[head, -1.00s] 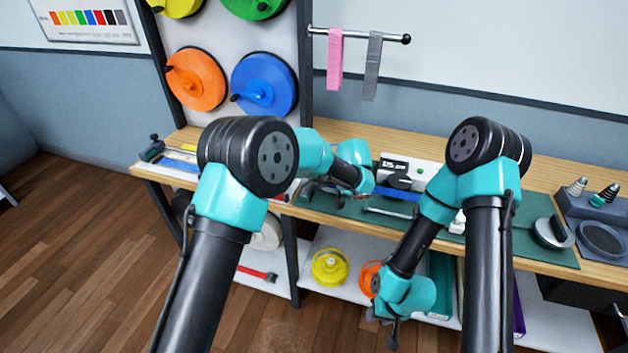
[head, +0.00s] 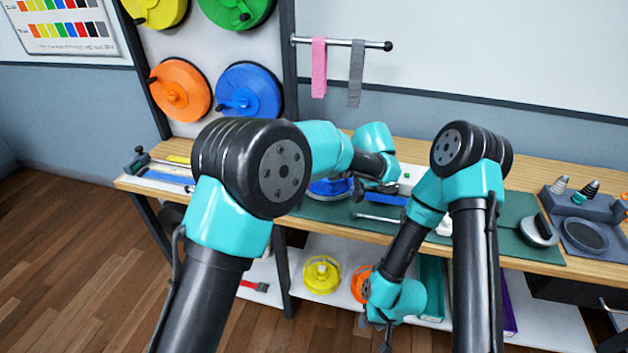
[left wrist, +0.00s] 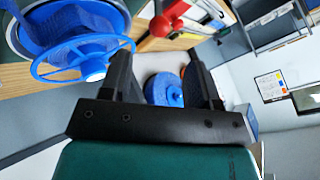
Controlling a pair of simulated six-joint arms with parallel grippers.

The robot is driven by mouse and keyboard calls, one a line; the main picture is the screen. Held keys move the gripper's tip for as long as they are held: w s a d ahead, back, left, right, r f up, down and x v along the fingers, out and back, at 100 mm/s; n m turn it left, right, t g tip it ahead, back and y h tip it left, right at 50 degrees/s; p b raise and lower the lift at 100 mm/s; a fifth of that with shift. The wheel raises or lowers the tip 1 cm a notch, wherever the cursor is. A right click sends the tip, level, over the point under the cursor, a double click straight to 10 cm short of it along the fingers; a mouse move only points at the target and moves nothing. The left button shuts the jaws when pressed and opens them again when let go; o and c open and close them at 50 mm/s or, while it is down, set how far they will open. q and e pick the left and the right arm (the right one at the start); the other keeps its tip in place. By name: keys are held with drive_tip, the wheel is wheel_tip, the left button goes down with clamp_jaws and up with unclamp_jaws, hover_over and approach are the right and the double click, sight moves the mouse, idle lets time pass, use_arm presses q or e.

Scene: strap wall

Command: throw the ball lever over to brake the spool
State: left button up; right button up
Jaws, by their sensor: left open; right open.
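A red ball lever (left wrist: 166,24) shows at the top of the left wrist view, beyond the fingertips. A blue spool (left wrist: 75,30) with a spoked rim is left of it; its edge also shows in the head view (head: 328,189), partly behind my left arm. My left gripper (left wrist: 157,58) is open and empty, apart from both; in the head view it is over the bench (head: 366,188). The lever cannot be made out in the head view. My right gripper (head: 372,335) is open and empty, low in front of the bench.
A wall rack holds a blue disc (head: 249,92) and an orange disc (head: 180,90). Pink (head: 319,68) and grey straps (head: 356,72) hang from a rod. A yellow spool (head: 322,275) sits on the lower shelf. A round tool (head: 539,230) lies on the green mat (head: 510,242).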

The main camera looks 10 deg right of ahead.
use_arm(q)
drive_tip(key=v, duration=0.5)
drive_tip(key=shift+s+d+r, duration=0.15)
drive_tip(key=shift+d+r, duration=0.15)
drive_tip(key=s+a+f+m+g+h, duration=0.1)
drive_tip(key=s+a+f+g+h, duration=0.2)
drive_tip(key=a+f, duration=0.85)
drive_tip(key=a+f+g+h, duration=0.2)
drive_tip(key=a+f+h, duration=0.3)
drive_tip(key=a+f, duration=0.65)
drive_tip(key=s+a+f+h, duration=0.1)
drive_tip(key=s+a+f, duration=0.4)
drive_tip(key=s, duration=0.2)
drive_tip(key=s+a+f+n, duration=0.1)
drive_tip(key=s+a+f, duration=0.4)
drive_tip(key=s, duration=0.3)
drive_tip(key=s+a+f+t+h, duration=0.1)
drive_tip(key=s+a+f, duration=0.4)
drive_tip(key=s, duration=0.3)
drive_tip(key=shift+a+h, duration=0.3)
drive_tip(key=shift+a, duration=0.2)
